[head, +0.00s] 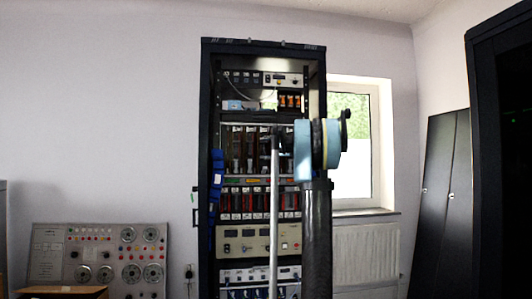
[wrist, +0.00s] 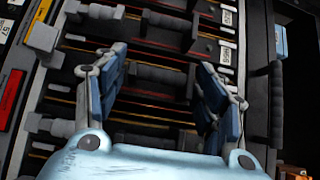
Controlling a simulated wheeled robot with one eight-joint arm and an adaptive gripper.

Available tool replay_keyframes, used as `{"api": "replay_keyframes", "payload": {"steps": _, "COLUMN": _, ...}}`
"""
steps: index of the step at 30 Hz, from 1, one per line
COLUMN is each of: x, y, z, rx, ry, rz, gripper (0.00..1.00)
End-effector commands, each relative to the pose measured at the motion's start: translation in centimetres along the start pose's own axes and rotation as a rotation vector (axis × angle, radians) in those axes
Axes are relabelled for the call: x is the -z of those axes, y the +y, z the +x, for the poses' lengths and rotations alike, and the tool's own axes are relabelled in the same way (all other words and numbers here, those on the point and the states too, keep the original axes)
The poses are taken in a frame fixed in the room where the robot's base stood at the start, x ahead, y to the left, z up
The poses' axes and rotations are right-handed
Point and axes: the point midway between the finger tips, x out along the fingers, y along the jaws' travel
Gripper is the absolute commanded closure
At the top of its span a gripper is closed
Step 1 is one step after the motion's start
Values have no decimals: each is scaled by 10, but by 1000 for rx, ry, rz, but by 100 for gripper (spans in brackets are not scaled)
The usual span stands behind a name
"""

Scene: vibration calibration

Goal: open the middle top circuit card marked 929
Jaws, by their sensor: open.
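The upper row of circuit cards (head: 237,150) stands in the tall black rack in the head view, and my arm hides its right part. In the wrist view the row appears turned sideways, with dark card slots edged in yellow and red and dark grey handles. One dark handle (wrist: 160,76) lies between the fingers of my gripper (wrist: 168,85). The gripper is open, with its blue-grey pads apart on either side of the handle; I cannot tell whether they touch it. White number labels (wrist: 227,52) run along the right, too small and blurred to read 929 surely.
A lower row of cards with red and white fronts (head: 236,203) sits beneath, above a beige instrument panel (head: 240,241). Blue straps (head: 216,180) hang on the rack's left post. A dial console (head: 95,258) stands left; a window (head: 355,140) and radiator (head: 365,255) are right.

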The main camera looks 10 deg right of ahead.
Motion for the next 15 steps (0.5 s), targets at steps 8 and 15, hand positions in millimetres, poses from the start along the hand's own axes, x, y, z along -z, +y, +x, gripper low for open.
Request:
{"api": "replay_keyframes", "payload": {"steps": 8, "x": 0, "y": 1, "z": 0, "rx": -1, "ry": 0, "rz": 0, "gripper": 83}}
{"api": "replay_keyframes", "payload": {"steps": 15, "x": -2, "y": 3, "z": -3, "rx": -5, "ry": -1, "rz": -2, "gripper": 93}}
